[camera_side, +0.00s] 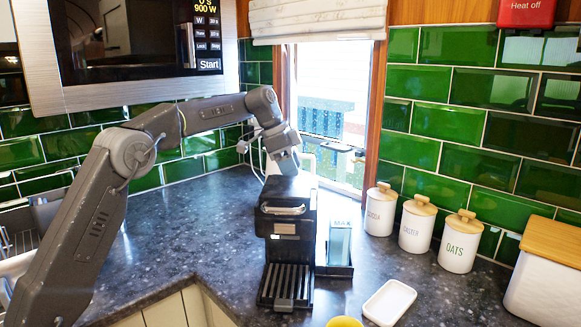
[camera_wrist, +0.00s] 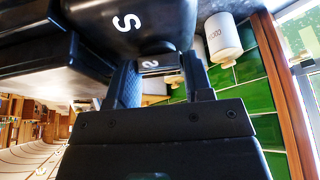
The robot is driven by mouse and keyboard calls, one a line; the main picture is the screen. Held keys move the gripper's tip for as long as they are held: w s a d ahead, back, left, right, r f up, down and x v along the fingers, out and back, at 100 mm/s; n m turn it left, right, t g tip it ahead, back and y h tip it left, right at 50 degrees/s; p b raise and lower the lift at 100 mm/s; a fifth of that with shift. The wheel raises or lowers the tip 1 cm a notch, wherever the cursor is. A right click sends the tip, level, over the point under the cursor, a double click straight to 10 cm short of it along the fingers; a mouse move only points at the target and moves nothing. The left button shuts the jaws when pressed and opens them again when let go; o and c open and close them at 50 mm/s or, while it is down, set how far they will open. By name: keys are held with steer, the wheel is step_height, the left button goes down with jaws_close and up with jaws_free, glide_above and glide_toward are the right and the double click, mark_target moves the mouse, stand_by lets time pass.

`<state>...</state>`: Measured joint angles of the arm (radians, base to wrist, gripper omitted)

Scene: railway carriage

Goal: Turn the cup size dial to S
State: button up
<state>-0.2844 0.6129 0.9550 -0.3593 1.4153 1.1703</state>
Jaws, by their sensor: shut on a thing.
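The black coffee machine (camera_side: 287,226) stands on the dark counter, with a drip grate at its front. My gripper (camera_side: 287,166) reaches down onto the machine's top from above. In the wrist view, my gripper (camera_wrist: 163,70) has its two fingers on either side of a small dark dial (camera_wrist: 150,64) and is shut on it. A pale mark shows on the dial, too small to read surely. A large white S (camera_wrist: 127,22) is on the black machine body (camera_wrist: 105,18) above the dial in the picture. In the side view the dial is hidden by the gripper.
A clear water tank (camera_side: 339,243) is at the machine's right. Several white canisters (camera_side: 415,228) stand further right, near a wooden-lidded bin (camera_side: 545,275). A white dish (camera_side: 388,302) and a yellow item (camera_side: 345,322) are in front. A microwave (camera_side: 130,50) hangs above my arm.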

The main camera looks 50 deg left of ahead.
steer(key=m, duration=0.2)
steer(key=m+g+h, duration=0.1)
steer(key=m, duration=0.1)
steer(key=shift+w+a+m, duration=0.1)
steer(key=shift+w+m, duration=0.05)
steer(key=shift+m, duration=0.15)
steer(key=shift+w+r+m+g, duration=0.1)
steer(key=shift+m+g, duration=0.6)
steer(key=shift+m, duration=1.2)
steer(key=o, duration=0.6)
steer(key=shift+o, duration=0.2)
steer(key=shift+n, duration=0.5)
steer(key=shift+n, duration=0.3)
